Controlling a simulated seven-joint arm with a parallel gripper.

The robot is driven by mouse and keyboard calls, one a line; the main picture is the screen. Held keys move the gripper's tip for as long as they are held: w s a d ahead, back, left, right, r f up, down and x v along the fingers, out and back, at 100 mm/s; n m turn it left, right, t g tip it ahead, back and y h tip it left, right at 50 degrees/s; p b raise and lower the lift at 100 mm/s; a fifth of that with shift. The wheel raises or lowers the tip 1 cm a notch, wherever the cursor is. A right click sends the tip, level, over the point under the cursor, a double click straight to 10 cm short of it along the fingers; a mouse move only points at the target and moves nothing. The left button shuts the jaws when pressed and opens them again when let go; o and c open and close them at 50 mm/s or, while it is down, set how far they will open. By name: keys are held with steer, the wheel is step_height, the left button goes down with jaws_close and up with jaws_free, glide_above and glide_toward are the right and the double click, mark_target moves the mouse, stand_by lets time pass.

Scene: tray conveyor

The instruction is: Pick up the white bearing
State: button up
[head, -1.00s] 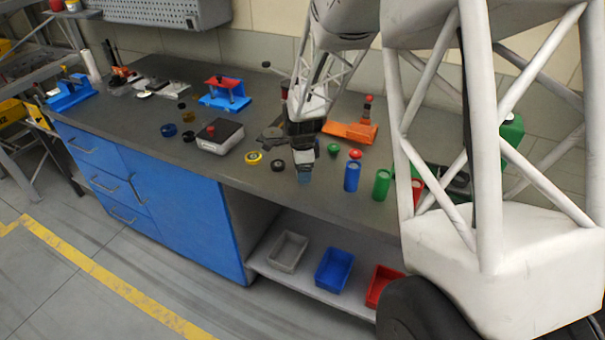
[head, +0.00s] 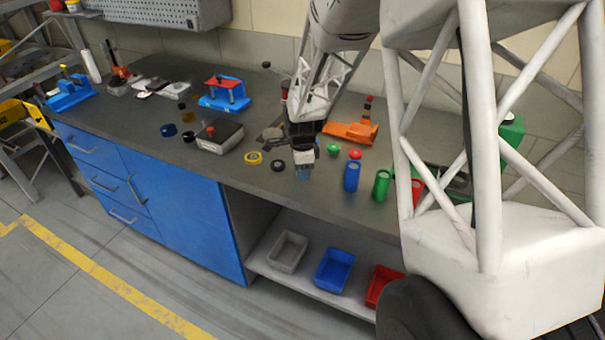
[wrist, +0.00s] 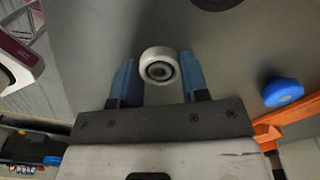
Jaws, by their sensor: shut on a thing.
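The white bearing (wrist: 158,66) is a pale ring with a dark centre. In the wrist view it sits between the two blue fingers of my gripper (wrist: 158,72), near their tips. My gripper is shut on it, with a finger on each side. In the head view my gripper (head: 303,173) points down, low over the front part of the dark workbench (head: 230,172). The bearing cannot be made out there, hidden at the fingers.
A black ring (head: 277,165) and a yellow ring (head: 253,157) lie left of my gripper. A blue cylinder (head: 351,177) and a green cylinder (head: 382,186) stand to its right. An orange fixture (head: 350,132) stands behind. Open bins, one blue (head: 334,268), sit on the shelf below.

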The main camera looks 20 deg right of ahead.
steer(key=shift+r, duration=0.1)
steer(key=shift+r, duration=0.75)
step_height(320, 180, up, 2)
steer(key=shift+r, duration=0.1)
steer(key=s+a+r, duration=0.1)
steer(key=s, duration=1.5)
steer(key=shift+a, duration=0.4)
steer(key=shift+w, duration=0.2)
